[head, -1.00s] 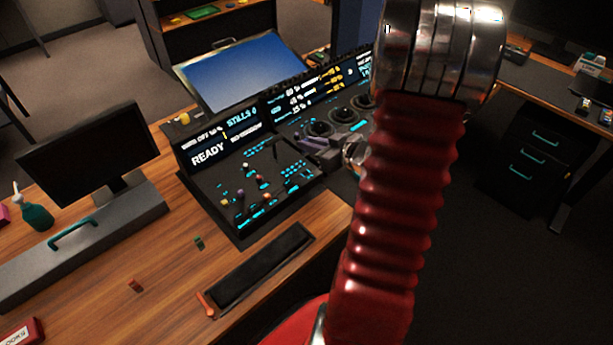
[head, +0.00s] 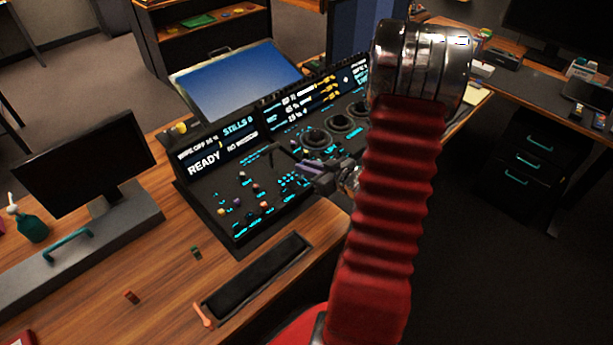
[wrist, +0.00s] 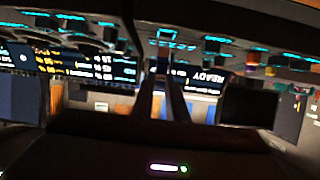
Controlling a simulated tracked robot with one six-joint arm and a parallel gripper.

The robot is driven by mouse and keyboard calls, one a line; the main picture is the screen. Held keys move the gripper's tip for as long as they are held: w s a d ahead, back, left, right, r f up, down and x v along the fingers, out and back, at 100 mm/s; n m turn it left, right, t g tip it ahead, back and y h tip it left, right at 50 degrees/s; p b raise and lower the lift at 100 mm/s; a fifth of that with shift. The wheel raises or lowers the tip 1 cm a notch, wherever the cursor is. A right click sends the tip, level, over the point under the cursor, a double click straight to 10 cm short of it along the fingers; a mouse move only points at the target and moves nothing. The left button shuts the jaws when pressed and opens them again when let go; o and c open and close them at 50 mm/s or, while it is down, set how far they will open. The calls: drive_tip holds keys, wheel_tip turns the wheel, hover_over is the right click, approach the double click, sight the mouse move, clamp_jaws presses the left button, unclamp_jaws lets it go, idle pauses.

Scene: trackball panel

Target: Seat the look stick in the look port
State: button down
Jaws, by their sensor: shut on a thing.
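My gripper (head: 312,172) is over the right part of the black control panel (head: 222,192) in the head view. Its grey jaws are shut on what appears to be the look stick (head: 279,151), a thin, dark, bent shape at the jaw tips, small and hard to make out against the panel. In the wrist view the two dark fingers (wrist: 162,75) point at the panel, seen upside down and blurred; what lies between them is not clear. I cannot pick out the look port among the lit markings, nor tell whether the stick touches the panel.
Coloured knobs (head: 243,177) and round dials (head: 316,138) stand on the panel near the gripper. A blue-screened monitor (head: 235,82) is behind it. A dark padded strip (head: 258,276) and small loose pieces (head: 131,297) lie on the wooden desk. My red arm hides the panel's right end.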

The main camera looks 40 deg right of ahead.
sight(307, 185)
drive_tip(key=shift+f, duration=2)
drive_tip(key=c, duration=1.7)
unclamp_jaws()
drive_tip(key=shift+c, duration=0.2)
drive_tip(key=v, duration=1.2)
drive_tip(key=shift+r, duration=0.1)
drive_tip(key=shift+w, duration=0.1)
